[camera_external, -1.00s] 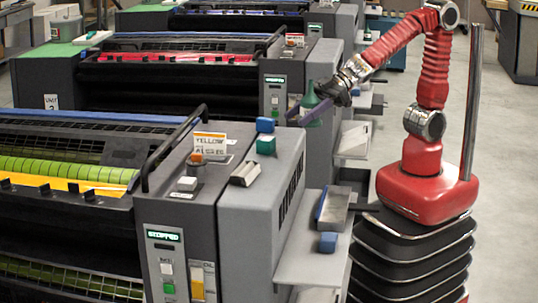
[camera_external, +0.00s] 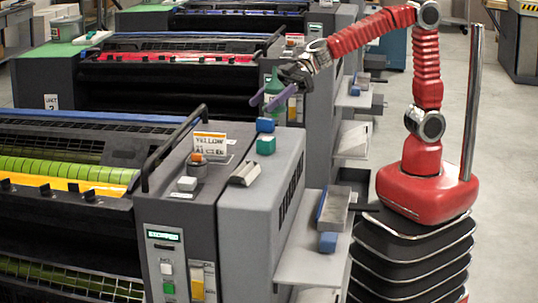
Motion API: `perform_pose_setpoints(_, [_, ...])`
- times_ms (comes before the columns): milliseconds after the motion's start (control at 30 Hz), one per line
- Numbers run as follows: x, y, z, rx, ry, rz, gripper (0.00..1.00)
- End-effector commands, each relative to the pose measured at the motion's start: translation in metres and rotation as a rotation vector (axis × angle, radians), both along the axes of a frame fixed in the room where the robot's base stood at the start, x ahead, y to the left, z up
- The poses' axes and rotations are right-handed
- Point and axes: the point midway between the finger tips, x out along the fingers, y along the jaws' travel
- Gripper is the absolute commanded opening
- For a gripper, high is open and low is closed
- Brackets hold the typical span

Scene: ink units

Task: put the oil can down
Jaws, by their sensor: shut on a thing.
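The green oil can (camera_external: 272,84) is between the purple fingers of my gripper (camera_external: 269,101). My gripper is shut on it and holds it above the far end of the near press unit's grey top (camera_external: 262,185). The can looks roughly upright; its lower part and its gap to the top are hard to make out behind the fingers. A blue block (camera_external: 265,125) and a green block (camera_external: 265,145) sit on that top just below my gripper.
A side shelf (camera_external: 300,257) holds a grey tray and a blue block. The grey top's right part is bare.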

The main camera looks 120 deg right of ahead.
Motion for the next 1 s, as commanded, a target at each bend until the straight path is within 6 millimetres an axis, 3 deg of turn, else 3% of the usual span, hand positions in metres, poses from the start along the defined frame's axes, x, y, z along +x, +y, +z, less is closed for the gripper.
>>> perform_pose_setpoints(200, [0.036,-0.028,0.009,0.0,0.0,0.057,0.08])
perform_pose_setpoints(500, [0.071,-0.07,0.005,0.0,0.0,0.138,0.08])
perform_pose_setpoints(1000, [0.099,-0.141,-0.023,0.0,-0.001,0.258,0.08])
